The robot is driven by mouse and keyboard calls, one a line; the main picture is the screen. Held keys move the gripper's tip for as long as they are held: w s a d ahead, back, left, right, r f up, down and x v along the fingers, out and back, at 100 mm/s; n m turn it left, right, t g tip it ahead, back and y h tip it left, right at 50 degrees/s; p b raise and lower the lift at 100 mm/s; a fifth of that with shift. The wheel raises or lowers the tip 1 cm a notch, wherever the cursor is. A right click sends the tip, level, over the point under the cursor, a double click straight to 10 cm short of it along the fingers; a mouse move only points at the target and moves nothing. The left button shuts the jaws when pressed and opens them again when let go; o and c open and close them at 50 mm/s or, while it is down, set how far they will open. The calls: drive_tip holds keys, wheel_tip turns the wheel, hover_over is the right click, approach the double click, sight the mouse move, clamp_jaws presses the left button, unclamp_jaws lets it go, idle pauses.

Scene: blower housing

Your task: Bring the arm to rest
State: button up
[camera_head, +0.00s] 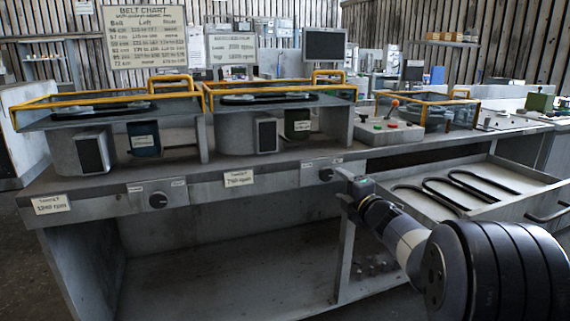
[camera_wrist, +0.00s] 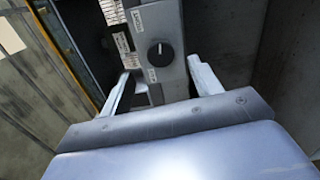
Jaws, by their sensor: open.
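My gripper (camera_head: 346,185) is at the front edge of the workbench (camera_head: 100,188), near the right control knob (camera_head: 326,175). In the wrist view my gripper (camera_wrist: 160,68) has its two pale fingers spread apart. The same black knob (camera_wrist: 159,54) on its grey panel shows beyond and between the fingers. Nothing is held between them. Whether a finger touches the panel cannot be told. My arm reaches in from the lower right of the head view.
Two yellow-framed blower housings (camera_head: 105,105) (camera_head: 280,97) stand on the bench. A left knob (camera_head: 158,199) sits on the front panel. An open drawer (camera_head: 430,212) with black belts juts out at the right, close to my arm. The space below the bench is open.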

sight(329, 175)
drive_tip(key=x, duration=0.7)
drive_tip(key=shift+s, duration=0.1)
